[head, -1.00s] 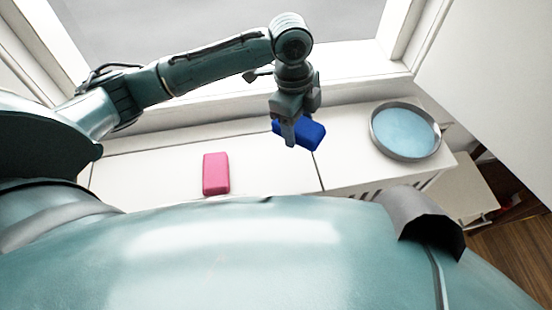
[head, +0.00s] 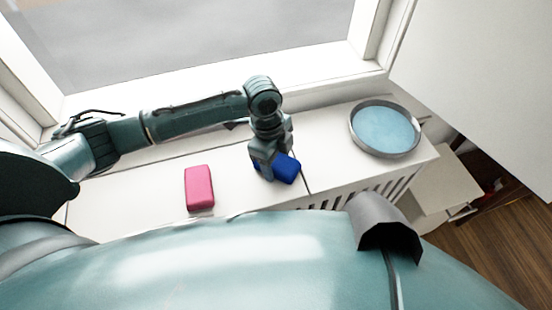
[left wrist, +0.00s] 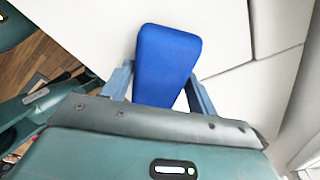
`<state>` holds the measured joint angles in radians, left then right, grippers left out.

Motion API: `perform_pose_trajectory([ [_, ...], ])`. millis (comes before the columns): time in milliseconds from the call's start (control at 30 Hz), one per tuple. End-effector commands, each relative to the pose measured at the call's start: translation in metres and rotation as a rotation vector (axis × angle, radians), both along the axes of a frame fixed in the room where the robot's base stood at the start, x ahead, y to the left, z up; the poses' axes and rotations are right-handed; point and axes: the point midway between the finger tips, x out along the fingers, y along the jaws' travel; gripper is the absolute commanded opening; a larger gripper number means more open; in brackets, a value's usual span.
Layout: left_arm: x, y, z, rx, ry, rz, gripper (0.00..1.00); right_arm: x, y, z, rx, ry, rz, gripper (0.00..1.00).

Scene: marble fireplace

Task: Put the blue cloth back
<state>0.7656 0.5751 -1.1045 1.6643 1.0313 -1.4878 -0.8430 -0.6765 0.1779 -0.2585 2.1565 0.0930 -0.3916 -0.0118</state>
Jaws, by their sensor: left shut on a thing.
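The blue cloth (head: 286,168) shows as a folded, rounded block at the white sill, between the pink block and the round tray. My left gripper (head: 268,175) is shut on it, coming down from above. In the left wrist view the blue cloth (left wrist: 167,62) sits between the two fingers (left wrist: 160,90) and sticks out past them. I cannot tell whether its underside touches the sill. My right gripper is not in view.
A pink block (head: 199,188) lies on the white sill (head: 130,195) to the left. A round grey-rimmed tray with a light blue inside (head: 385,130) stands to the right. A window (head: 200,40) is behind, and slatted vents (head: 365,190) run along the front edge.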

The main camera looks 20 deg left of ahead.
Motion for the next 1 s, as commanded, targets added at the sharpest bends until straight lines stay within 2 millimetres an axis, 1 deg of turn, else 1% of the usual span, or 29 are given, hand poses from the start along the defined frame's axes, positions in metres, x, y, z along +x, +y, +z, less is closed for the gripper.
perform_pose_trajectory([
  [233, 0.000, 0.000, -0.003, 0.000, 0.001, 0.000, 0.37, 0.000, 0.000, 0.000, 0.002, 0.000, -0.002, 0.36],
  [267, 0.000, 0.000, -0.003, 0.000, 0.001, 0.000, 0.60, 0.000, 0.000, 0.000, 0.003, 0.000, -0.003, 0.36],
  [500, 0.000, 0.000, -0.003, 0.000, 0.001, 0.000, 0.80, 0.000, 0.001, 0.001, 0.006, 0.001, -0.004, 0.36],
  [800, 0.000, 0.000, 0.000, 0.000, -0.001, 0.000, 0.80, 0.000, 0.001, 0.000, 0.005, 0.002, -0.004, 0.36],
  [867, 0.001, 0.001, 0.006, 0.000, -0.002, 0.001, 0.80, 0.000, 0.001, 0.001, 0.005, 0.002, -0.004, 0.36],
  [967, 0.001, 0.003, 0.022, -0.001, -0.002, -0.001, 0.80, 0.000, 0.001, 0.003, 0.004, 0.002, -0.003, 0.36],
  [1000, 0.002, 0.004, 0.030, -0.001, -0.003, -0.001, 0.80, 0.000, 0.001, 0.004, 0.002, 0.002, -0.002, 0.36],
])
